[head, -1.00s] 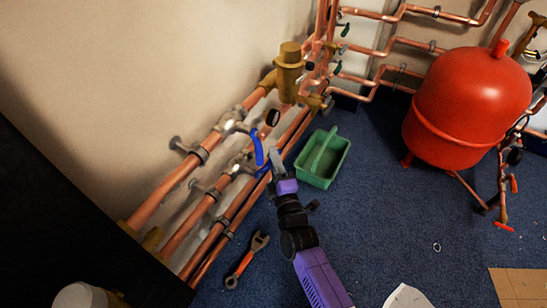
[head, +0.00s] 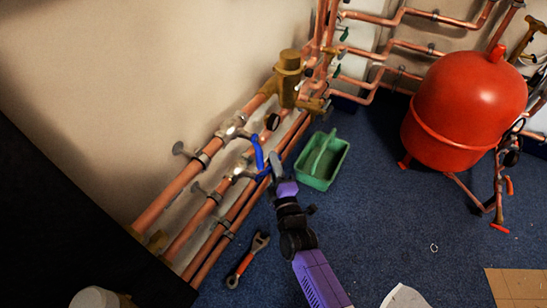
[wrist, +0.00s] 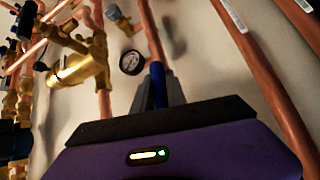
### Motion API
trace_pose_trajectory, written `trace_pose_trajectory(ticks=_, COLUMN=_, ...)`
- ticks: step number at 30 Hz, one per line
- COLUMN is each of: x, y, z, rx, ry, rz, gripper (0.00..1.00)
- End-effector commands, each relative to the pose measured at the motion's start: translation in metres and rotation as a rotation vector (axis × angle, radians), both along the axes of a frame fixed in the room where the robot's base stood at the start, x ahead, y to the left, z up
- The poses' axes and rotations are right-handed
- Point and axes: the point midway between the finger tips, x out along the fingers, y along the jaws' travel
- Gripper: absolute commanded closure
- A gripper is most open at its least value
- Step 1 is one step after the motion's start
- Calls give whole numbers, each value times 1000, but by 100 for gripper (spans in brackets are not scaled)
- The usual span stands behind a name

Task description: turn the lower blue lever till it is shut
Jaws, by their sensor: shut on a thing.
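The lower blue lever (head: 263,175) is on the valve of the middle copper pipe in the head view. It points right, away from the wall, and my gripper (head: 275,163) hides part of it. In the wrist view a blue lever (wrist: 158,85) stands between the grey fingers of my gripper (wrist: 159,95), which is shut on it. The upper blue lever (head: 257,152) hangs from the valve on the upper pipe, just left of my gripper in the head view.
A green tray (head: 337,164) stands on the floor right of my gripper. A wrench (head: 243,265) lies below the pipes. A red tank (head: 465,110) stands at the right. A dial gauge (wrist: 132,62) is close by in the wrist view.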

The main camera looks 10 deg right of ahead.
Motion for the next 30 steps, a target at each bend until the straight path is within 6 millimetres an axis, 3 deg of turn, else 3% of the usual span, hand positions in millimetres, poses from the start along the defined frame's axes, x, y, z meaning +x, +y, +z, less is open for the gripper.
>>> trace_pose_trajectory(ticks=5, x=-2, y=2, z=0, rx=69, ry=103, rz=2, gripper=100)
trace_pose_trajectory(ticks=30, x=-26, y=17, z=-55, rx=531, ry=734, rz=-3, gripper=100)
